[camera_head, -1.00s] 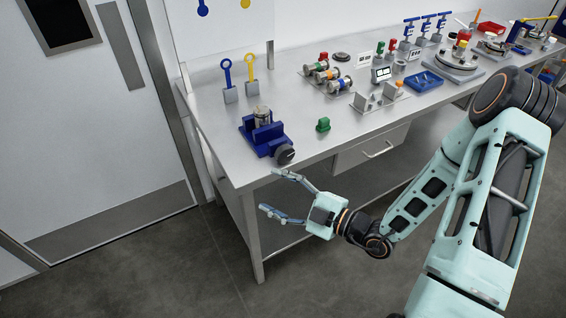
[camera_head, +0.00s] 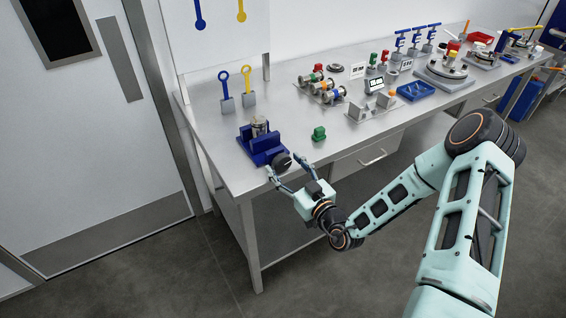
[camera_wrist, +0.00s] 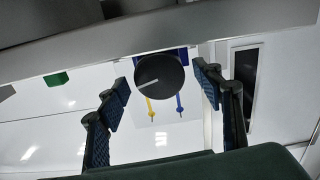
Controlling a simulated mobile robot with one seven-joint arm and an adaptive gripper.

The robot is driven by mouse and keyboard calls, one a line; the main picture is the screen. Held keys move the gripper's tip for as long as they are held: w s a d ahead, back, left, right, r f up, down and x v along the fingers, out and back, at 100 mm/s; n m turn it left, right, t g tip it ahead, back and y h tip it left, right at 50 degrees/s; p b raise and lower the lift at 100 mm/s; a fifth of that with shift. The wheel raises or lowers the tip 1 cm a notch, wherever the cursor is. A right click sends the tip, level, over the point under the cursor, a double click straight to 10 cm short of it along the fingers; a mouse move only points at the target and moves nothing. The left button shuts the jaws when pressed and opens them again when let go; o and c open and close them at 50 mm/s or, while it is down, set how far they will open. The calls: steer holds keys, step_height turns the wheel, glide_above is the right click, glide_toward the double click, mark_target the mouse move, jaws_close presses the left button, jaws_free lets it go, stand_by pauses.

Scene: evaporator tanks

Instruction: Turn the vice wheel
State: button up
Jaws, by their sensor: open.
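The blue vice (camera_head: 262,146) stands on the near left corner of the steel table and holds a metal cylinder (camera_head: 260,126). Its dark round wheel (camera_head: 281,162) faces the table's front edge. In the wrist view the wheel (camera_wrist: 159,80) shows as a black disc with a pale line. My gripper (camera_head: 281,171) is open at the table edge, with its fingers on either side of the wheel in the head view. In the wrist view the gripper (camera_wrist: 162,90) has the wheel between its fingertips, with gaps at both sides. I cannot tell the depth between fingertips and wheel.
A green block (camera_head: 319,133) sits on the table right of the vice. Blue and yellow keys (camera_head: 236,88) stand behind it. The table's front edge (camera_head: 300,173) lies close to my gripper. Several fixtures and trays fill the table farther right.

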steer(key=shift+w+a, duration=0.45)
steer(key=shift+w, duration=0.15)
steer(key=c, duration=1.2)
steer(key=shift+o, duration=0.2)
steer(key=shift+r+n+p, duration=0.15)
steer(key=shift+n+p, duration=0.7)
steer(key=shift+n, duration=0.35)
steer(key=shift+n+p, duration=0.4)
steer(key=shift+n, duration=0.8)
steer(key=o, duration=1.2)
steer(key=shift+c, duration=0.2)
